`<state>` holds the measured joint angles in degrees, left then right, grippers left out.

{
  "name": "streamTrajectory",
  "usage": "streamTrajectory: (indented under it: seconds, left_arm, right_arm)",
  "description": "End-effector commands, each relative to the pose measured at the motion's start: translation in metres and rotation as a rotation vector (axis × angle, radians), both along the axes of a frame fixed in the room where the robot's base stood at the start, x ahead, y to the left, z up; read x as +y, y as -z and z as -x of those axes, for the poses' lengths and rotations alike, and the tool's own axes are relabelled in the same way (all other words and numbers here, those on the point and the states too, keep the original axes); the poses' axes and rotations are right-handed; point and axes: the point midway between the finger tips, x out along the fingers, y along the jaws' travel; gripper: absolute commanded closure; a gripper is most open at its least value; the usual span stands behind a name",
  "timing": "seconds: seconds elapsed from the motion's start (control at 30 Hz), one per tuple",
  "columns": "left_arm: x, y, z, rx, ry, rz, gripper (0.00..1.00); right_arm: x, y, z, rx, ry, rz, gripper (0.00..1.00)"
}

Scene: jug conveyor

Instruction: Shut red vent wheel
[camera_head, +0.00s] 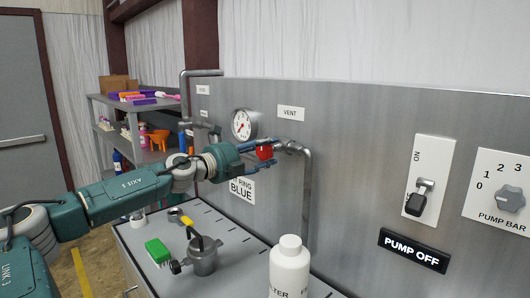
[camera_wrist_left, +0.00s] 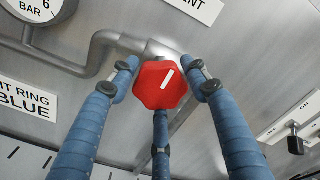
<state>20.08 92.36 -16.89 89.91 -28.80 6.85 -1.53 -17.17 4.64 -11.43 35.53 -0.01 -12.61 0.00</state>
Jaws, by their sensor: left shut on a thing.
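The red vent wheel (camera_head: 265,152) sits on a pipe on the grey panel, under the VENT label (camera_head: 291,113). In the left wrist view the red wheel (camera_wrist_left: 160,85) faces me, with a white line on it tilted a little right of upright. My left gripper (camera_head: 272,150) is around the wheel. In the left wrist view its blue fingers (camera_wrist_left: 163,88) stand left, right and below the wheel, shut on it. The wheel hides the valve body behind it. My right gripper is not in view.
A gauge (camera_head: 243,124) is left of the wheel. A bent pipe (camera_head: 308,190) runs down at the right. The bench (camera_head: 235,250) below holds a metal pot (camera_head: 203,258), a green brush (camera_head: 158,251) and a white bottle (camera_head: 289,270). A pump switch (camera_head: 420,198) is at right.

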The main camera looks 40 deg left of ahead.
Motion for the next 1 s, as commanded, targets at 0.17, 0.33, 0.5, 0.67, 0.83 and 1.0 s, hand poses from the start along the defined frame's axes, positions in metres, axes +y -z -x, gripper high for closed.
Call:
streamTrajectory:
  seconds: [0.17, 0.33, 0.5, 0.67, 0.83, 1.0]
  left_arm:
    - [0.0055, -0.0084, 0.0005, -0.017, -0.014, -0.032, 0.79]
    - [0.0058, -0.0099, 0.0005, -0.019, -0.015, -0.039, 0.79]
    - [0.0062, -0.0112, 0.0007, -0.021, -0.016, -0.038, 0.79]
    - [0.006, -0.0118, 0.0008, -0.022, -0.015, -0.038, 0.35]
    - [0.004, -0.0084, 0.0005, -0.016, -0.011, -0.036, 0.34]
    - [0.0027, -0.0064, 0.0003, -0.012, -0.007, -0.034, 0.34]
  right_arm:
    - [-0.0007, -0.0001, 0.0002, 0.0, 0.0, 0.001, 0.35]
    - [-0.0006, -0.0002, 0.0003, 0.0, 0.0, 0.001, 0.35]
    - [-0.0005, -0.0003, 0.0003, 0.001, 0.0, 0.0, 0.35]
    - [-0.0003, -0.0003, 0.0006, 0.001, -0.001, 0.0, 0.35]
    - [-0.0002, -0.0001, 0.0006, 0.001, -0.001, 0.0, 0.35]
    - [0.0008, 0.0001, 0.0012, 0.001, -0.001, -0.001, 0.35]
